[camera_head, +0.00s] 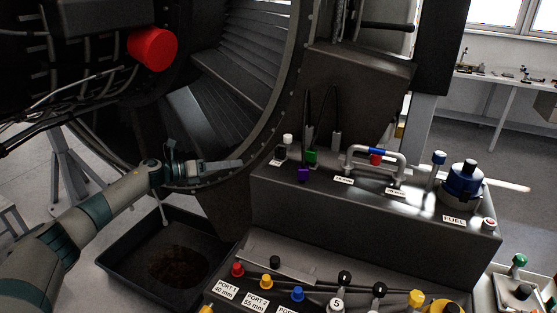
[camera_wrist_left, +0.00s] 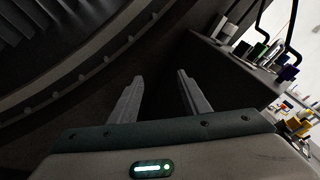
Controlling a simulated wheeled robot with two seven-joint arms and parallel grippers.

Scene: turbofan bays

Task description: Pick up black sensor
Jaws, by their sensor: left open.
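A small black block (camera_head: 280,153) sits at the left end of the dark upper shelf (camera_head: 350,215), behind a small white label. It may be the black sensor, but I cannot tell for sure. My left gripper (camera_head: 238,164) is left of the shelf, in front of the engine casing, and apart from the block. In the left wrist view the left gripper (camera_wrist_left: 160,75) has its two fingers spread with nothing between them. The shelf's small parts show at the upper right there, too small to tell the block apart. My right gripper is not in view.
A green block (camera_head: 311,156) and a purple block (camera_head: 303,175) stand close by on the shelf, with thin black cables behind. A black tray (camera_head: 125,275) lies on the floor below.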

